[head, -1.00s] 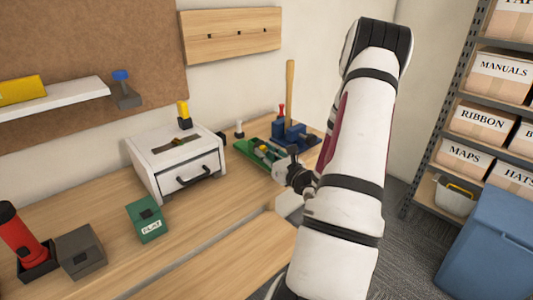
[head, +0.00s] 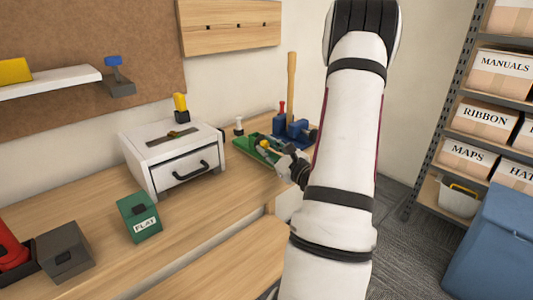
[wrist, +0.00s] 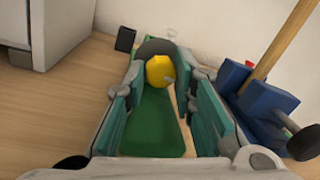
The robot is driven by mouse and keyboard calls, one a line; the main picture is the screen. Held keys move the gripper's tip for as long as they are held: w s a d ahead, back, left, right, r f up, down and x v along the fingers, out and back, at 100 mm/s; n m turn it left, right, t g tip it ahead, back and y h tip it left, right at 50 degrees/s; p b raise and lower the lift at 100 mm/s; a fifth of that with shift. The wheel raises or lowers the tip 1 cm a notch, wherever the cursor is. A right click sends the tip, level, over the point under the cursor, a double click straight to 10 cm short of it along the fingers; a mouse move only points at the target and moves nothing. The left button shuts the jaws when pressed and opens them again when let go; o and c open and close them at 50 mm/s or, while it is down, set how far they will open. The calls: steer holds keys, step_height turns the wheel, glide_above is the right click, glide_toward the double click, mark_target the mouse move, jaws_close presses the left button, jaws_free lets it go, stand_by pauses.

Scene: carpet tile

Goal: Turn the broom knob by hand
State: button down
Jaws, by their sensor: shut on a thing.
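A wooden broom handle (head: 292,85) stands upright in a blue clamp (head: 296,128) at the back of the bench. The wrist view shows the blue clamp (wrist: 262,100) at right, with a dark round knob (wrist: 303,143) on its near side. A green base (head: 250,147) lies left of the clamp and carries a yellow knob (head: 264,144). My gripper (wrist: 160,75) is shut on this yellow knob (wrist: 160,71), its teal fingers on either side. The dark knob is outside my fingers. Whether the yellow knob is turned cannot be told.
A white drawer box (head: 172,158) with a black handle stands left of the green base. A green box marked FLAT (head: 139,217) and a grey box (head: 65,251) sit nearer. Shelving (head: 447,120) and a blue bin (head: 495,245) stand right.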

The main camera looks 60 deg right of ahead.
steer(key=shift+s+d, duration=0.1)
steer(key=c, duration=1.4)
jaws_free()
steer(key=shift+o, duration=0.2)
steer(key=v, duration=1.2)
